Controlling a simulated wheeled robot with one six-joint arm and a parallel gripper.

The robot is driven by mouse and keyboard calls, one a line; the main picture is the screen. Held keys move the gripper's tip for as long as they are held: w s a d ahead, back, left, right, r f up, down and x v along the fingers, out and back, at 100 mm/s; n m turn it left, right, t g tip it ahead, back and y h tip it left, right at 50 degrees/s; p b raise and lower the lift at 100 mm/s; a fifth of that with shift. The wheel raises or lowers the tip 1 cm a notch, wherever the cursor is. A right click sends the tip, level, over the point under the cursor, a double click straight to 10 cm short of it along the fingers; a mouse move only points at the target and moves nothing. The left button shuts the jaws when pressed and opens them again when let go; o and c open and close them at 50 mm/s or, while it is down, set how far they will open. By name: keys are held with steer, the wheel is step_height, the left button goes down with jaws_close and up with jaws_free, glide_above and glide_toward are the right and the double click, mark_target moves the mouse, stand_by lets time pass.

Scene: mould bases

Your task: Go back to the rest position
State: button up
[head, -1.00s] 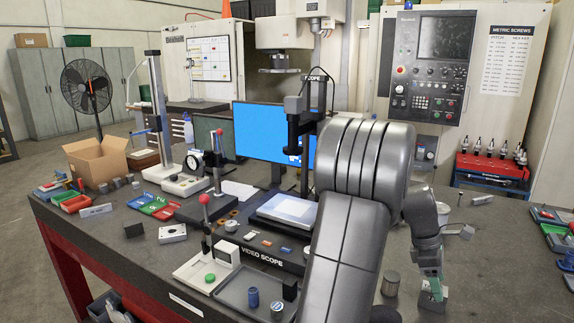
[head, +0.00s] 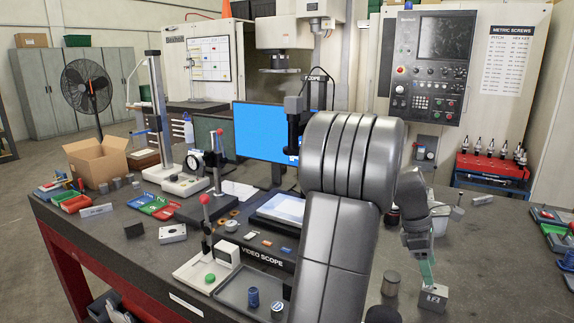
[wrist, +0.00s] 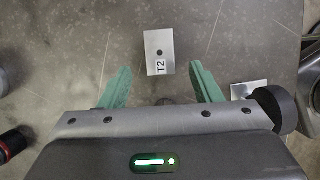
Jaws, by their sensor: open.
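My gripper (wrist: 160,78) has two green fingers, spread apart with nothing between them in the wrist view. A small metal block marked T2 (wrist: 159,50) lies on the dark table just beyond the fingertips, apart from them. In the head view the block (head: 433,298) stands at the right front of the table. One green finger of the gripper (head: 428,273) shows just above and behind it; the other is hidden. My grey arm covers much of the centre.
A metal cylinder (head: 390,284) stands left of the block. The video scope base (head: 262,258), a tray (head: 232,296) and a dial gauge stand (head: 207,180) are on the left. A red tool rack (head: 492,170) stands behind. The table right of the block is clear.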

mark_target(433, 288)
steer(key=x, duration=0.8)
steer(key=shift+f, duration=0.2)
step_height(433, 288, up, 11)
steer(key=shift+a+f, duration=0.1)
stand_by(0.3)
